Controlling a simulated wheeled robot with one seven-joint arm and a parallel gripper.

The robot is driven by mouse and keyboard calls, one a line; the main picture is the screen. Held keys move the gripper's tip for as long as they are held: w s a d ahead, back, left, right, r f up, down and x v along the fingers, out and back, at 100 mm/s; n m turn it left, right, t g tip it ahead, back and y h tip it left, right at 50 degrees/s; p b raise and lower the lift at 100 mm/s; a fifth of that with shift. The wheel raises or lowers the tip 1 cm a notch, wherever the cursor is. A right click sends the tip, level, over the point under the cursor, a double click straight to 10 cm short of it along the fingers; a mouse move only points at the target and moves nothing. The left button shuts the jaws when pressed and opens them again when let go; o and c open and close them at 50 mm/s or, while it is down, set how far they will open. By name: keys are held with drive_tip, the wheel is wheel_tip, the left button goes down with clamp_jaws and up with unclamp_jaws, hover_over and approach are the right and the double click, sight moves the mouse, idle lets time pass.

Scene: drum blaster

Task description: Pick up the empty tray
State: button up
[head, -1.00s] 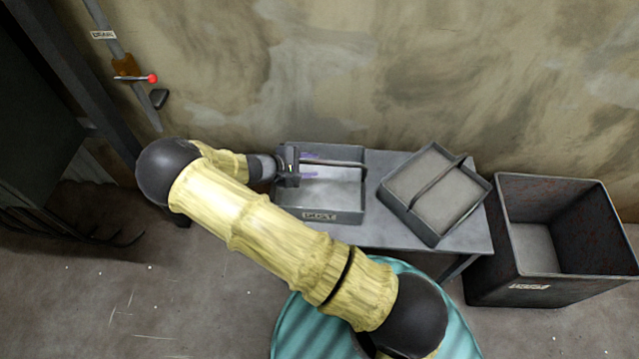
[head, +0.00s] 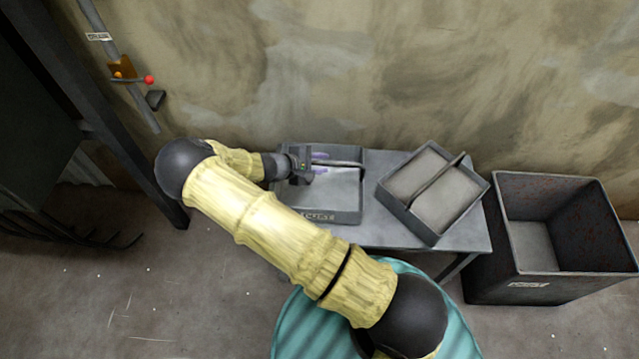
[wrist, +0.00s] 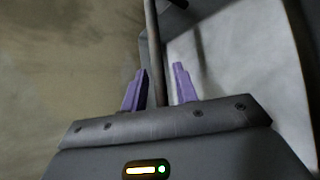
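A grey metal tray (head: 345,197) with a central handle bar (head: 345,164) and a label on its front wall sits on the left of the table. A second grey tray (head: 408,212) with a raised handle sits turned at an angle to its right. The head view does not clearly show which is empty. My gripper (head: 321,163) is at the left tray's handle, reaching in from the left. In the wrist view, the handle bar (wrist: 152,50) passes between the purple fingers (wrist: 158,88), which are apart with gaps showing beside the bar.
The trays stand on a grey metal table (head: 460,235) against a stained wall. A deep dark bin (head: 545,290) stands on the floor at right. A lever with a red knob (head: 149,79) is on the upper left.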

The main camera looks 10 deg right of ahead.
clamp_jaws()
drive_tip(key=shift+d, duration=0.1)
idle(1.1)
